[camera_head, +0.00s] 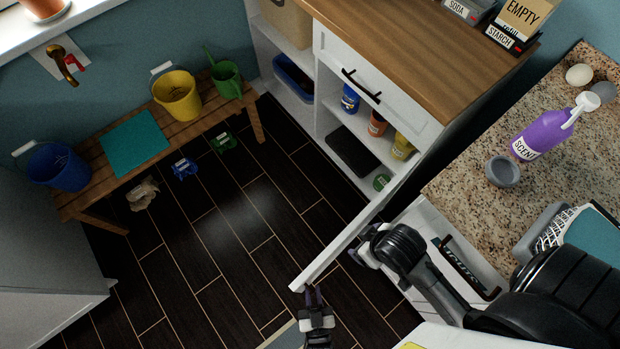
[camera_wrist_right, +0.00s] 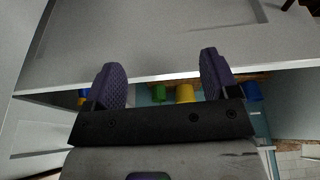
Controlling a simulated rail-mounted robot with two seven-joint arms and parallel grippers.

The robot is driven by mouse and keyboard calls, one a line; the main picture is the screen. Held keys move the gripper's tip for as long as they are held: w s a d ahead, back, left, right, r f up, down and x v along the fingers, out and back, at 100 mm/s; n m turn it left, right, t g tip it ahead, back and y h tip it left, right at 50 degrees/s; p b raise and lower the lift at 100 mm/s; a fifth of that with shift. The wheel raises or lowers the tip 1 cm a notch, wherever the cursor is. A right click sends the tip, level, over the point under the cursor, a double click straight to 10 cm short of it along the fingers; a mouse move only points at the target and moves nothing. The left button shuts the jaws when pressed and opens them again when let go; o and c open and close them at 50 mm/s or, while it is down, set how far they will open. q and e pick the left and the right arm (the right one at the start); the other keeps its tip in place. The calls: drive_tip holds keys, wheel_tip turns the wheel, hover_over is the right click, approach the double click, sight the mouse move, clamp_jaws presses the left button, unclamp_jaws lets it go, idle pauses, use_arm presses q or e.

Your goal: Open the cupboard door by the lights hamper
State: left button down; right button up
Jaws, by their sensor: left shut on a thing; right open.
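The white cupboard door (camera_head: 345,245) stands swung out from the cupboard, seen nearly edge-on, with the shelves behind it exposed. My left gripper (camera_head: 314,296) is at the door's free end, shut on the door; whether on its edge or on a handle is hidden. My right gripper (camera_head: 368,246) is open and empty, beside the door's outer face. In the right wrist view its spread fingers (camera_wrist_right: 165,85) face the pale door panel (camera_wrist_right: 150,45). The hamper front (camera_head: 425,232) with a dark handle is right of the door, partly behind my right arm; its label is only partly readable.
The shelves hold bottles and a dark tray (camera_head: 352,152). A wooden bench (camera_head: 88,193) with buckets stands at the left, small items on the floor beneath. The dark floor (camera_head: 235,235) between is clear. The granite counter (camera_head: 470,180) carries a purple bottle (camera_head: 543,133).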

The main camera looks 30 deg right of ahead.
use_arm(q)
drive_tip(key=c, duration=1.5)
unclamp_jaws()
drive_tip(key=o, duration=0.4)
drive_tip(key=shift+d, duration=0.3)
drive_tip(key=shift+a, duration=0.1)
use_arm(e)
drive_tip(key=shift+d, duration=0.25)
use_arm(q)
drive_tip(key=shift+s+a, duration=0.1)
drive_tip(key=shift+a, duration=0.05)
use_arm(e)
drive_tip(key=shift+a, duration=0.1)
use_arm(q)
drive_tip(key=p+v, duration=0.1)
drive_tip(key=v, duration=1.2)
drive_tip(key=shift+s+p, duration=0.25)
drive_tip(key=shift+p, duration=0.1)
use_arm(e)
drive_tip(key=shift+r, duration=0.85)
